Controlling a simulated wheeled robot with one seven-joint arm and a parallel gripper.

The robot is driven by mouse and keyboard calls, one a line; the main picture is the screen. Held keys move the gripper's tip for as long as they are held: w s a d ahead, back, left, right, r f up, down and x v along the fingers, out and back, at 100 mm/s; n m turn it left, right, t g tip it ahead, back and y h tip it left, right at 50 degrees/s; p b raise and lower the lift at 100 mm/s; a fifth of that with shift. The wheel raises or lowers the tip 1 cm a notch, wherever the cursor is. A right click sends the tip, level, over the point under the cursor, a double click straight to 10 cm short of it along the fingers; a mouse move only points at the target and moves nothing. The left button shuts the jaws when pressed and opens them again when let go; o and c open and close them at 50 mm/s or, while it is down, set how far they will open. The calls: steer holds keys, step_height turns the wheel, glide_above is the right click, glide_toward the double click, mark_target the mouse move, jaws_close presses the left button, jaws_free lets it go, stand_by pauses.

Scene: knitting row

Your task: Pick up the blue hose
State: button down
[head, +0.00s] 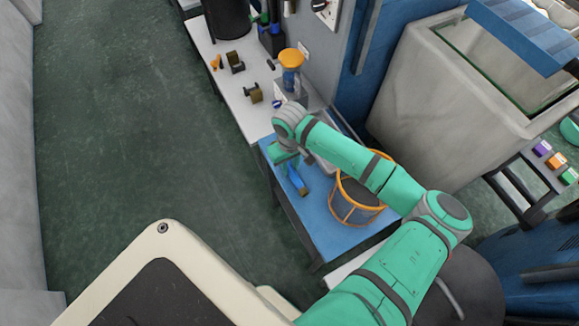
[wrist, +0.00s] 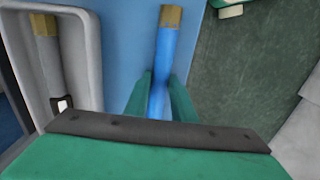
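The blue hose (head: 297,180) has brass-coloured ends and is by the left edge of the blue tabletop (head: 318,222). In the wrist view the hose (wrist: 167,50) runs upright in the picture, brass end at the top. My gripper (head: 287,160) is over its other part. In the wrist view my two green fingers (wrist: 160,88) flank the hose closely, with no clear gap on either side; they look shut on it. The near part of the hose is hidden behind my gripper. Whether it touches the tabletop I cannot tell.
A pale tray (wrist: 96,50) holding a grey piece with a brass end (wrist: 46,55) is beside the hose. An orange-rimmed basket (head: 354,210) stands right of my gripper. A white bench (head: 246,107) with small parts is behind. Green floor lies open left.

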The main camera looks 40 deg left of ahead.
steer(key=shift+d+r, duration=0.1)
steer(key=shift+w+r, duration=0.1)
steer(key=shift+r, duration=0.5)
steer(key=s+a+r, duration=0.2)
steer(key=s+r, duration=0.3)
steer(key=s, duration=0.1)
steer(key=s+a+r, duration=0.2)
steer(key=s+r, duration=0.4)
steer(key=s, duration=0.1)
steer(key=shift+a+r, duration=0.25)
steer(key=shift+r, duration=0.05)
